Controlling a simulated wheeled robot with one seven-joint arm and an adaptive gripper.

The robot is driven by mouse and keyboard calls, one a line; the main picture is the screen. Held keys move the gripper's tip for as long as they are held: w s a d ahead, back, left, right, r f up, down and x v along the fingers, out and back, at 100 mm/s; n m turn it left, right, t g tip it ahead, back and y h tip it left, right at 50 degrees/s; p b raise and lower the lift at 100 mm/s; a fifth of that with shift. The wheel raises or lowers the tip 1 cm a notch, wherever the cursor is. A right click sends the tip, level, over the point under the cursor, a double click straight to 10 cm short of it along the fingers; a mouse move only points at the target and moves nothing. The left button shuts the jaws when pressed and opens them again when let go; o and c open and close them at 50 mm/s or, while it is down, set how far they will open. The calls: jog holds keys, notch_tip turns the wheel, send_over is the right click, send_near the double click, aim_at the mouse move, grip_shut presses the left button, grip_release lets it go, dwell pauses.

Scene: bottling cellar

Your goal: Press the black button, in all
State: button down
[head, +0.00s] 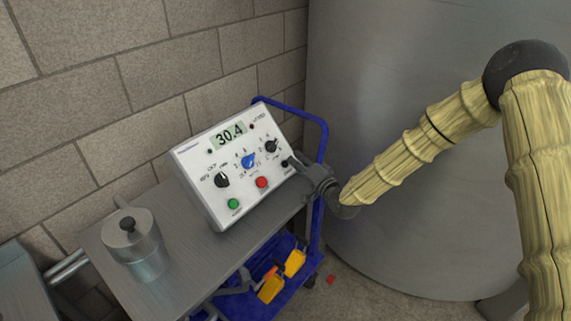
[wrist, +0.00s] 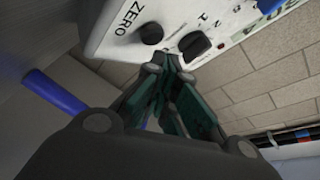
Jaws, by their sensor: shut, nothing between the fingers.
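A white control box (head: 205,158) with a sloped front stands on the cart top; its display reads 30.4. The black button (head: 285,164) is at the panel's lower right, to the right of the red button (head: 261,182). In the wrist view the round black button (wrist: 152,33) sits beside the word ZERO, with a black knob (wrist: 195,46) to its right. My gripper (head: 292,161) is shut and empty, its tips close to the black button. In the wrist view the fingertips (wrist: 168,63) are below the button and knob; I cannot tell if they touch the panel.
A green button (head: 233,203), a blue knob (head: 249,160) and another black knob (head: 222,180) share the panel. A metal pot (head: 136,244) stands on the grey cart top (head: 185,244). A blue cart handle (head: 310,117) rises behind my gripper. A large metal tank (head: 400,80) fills the right.

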jog(key=shift+f, duration=0.15)
dwell(0.4)
jog(key=shift+w+a+f+b, duration=0.15)
jog(key=shift+a+b, duration=0.1)
jog(key=shift+b, duration=0.2)
jog(key=shift+w+a+f+b, duration=0.2)
jog(key=shift+a+f+b, duration=0.1)
jog(key=shift+f+b, duration=0.1)
dwell(0.9)
jog(key=shift+r, duration=0.2)
jog(key=shift+s+d+r+p, duration=0.35)
jog(key=shift+s+d+r, duration=0.1)
jog(key=shift+d+r, duration=0.1)
dwell(0.4)
jog(key=s+d+r+p, duration=0.1)
jog(key=s+d+r, duration=0.1)
jog(key=d+r, duration=0.1)
jog(key=shift+s+r+p, duration=0.1)
jog(key=shift+p, duration=0.3)
dwell(0.8)
